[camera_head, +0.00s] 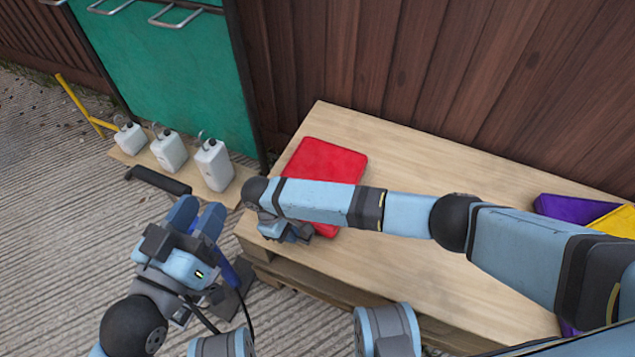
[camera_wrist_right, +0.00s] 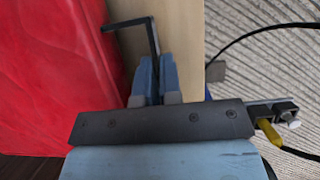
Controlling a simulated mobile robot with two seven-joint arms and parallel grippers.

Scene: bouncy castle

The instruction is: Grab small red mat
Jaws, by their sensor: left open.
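The small red mat (camera_head: 322,160) lies flat on the wooden pallet top, partly hidden behind my right arm. In the right wrist view, the mat (camera_wrist_right: 50,75) fills the left side, and a black handle (camera_wrist_right: 130,23) sticks out from its edge. My right gripper (camera_head: 288,234) is at the mat's near edge. In its wrist view, its blue fingers (camera_wrist_right: 156,62) are close together with the end of the black handle between them. My left gripper (camera_head: 197,212) is open and empty, left of the pallet above the ground.
The wooden pallet table (camera_head: 440,165) carries purple (camera_head: 560,207) and yellow (camera_head: 615,222) pieces at its right. White jugs (camera_head: 213,165) stand on a board by a green cabinet (camera_head: 180,75). A brown plank wall (camera_head: 440,70) bounds the back. The pallet's middle is bare.

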